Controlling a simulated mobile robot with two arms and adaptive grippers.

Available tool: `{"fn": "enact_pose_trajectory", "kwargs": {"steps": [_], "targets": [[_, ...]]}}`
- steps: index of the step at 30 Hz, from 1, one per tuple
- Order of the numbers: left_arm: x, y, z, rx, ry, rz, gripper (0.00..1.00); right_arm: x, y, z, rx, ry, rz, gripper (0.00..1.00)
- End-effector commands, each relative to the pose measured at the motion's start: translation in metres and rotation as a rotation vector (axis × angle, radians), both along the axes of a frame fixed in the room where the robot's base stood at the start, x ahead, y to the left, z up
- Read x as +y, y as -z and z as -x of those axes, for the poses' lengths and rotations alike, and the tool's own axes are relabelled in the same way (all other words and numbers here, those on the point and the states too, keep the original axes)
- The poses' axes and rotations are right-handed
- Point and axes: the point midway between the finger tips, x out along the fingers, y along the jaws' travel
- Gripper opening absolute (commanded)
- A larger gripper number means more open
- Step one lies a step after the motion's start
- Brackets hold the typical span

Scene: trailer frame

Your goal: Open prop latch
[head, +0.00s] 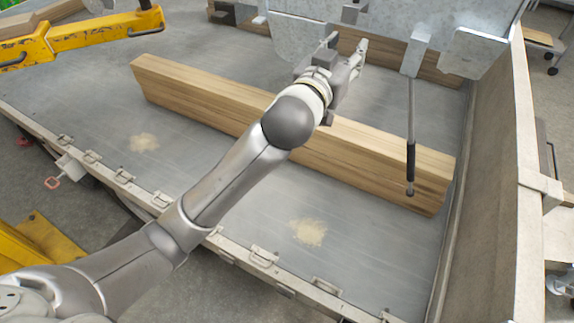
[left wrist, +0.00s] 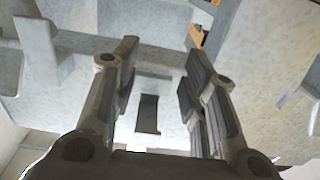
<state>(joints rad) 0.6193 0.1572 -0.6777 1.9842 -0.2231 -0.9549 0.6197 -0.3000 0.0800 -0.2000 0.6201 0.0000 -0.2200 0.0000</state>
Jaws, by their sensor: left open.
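My left gripper (head: 348,44) reaches up from the left to the underside of a galvanized metal frame (head: 385,22). Its two fingers are apart, with nothing seen held between them. In the left wrist view the open fingers (left wrist: 160,62) frame a pale plate with a dark slot (left wrist: 148,114), which may be the prop latch; I cannot tell for sure. A small grey bracket (head: 352,12) hangs from the frame just above the fingers in the head view. Whether the fingers touch anything is unclear. My right gripper is not in view.
A thick wooden beam (head: 200,92) lies across the grey trailer bed (head: 80,95) below my arm. A rod with a black grip (head: 410,160) hangs from the frame to the right. A tall side wall (head: 490,190) bounds the right. Yellow metal parts (head: 95,32) are at upper left.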

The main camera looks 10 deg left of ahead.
Motion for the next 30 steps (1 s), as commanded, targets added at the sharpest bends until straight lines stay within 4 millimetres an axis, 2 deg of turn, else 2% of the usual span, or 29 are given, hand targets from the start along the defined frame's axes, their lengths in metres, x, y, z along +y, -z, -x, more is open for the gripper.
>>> {"fn": "enact_pose_trajectory", "kwargs": {"steps": [1, 18, 30], "targets": [[0.002, 0.003, 0.009, -0.004, 0.002, 0.003, 0.40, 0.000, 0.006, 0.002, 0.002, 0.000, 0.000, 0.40], [0.035, 0.004, 0.105, 0.006, -0.001, 0.001, 0.40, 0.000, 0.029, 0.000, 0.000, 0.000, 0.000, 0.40], [0.054, 0.083, 0.087, 0.177, -0.052, -0.049, 0.40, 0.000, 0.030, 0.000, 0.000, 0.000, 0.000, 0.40]]}}
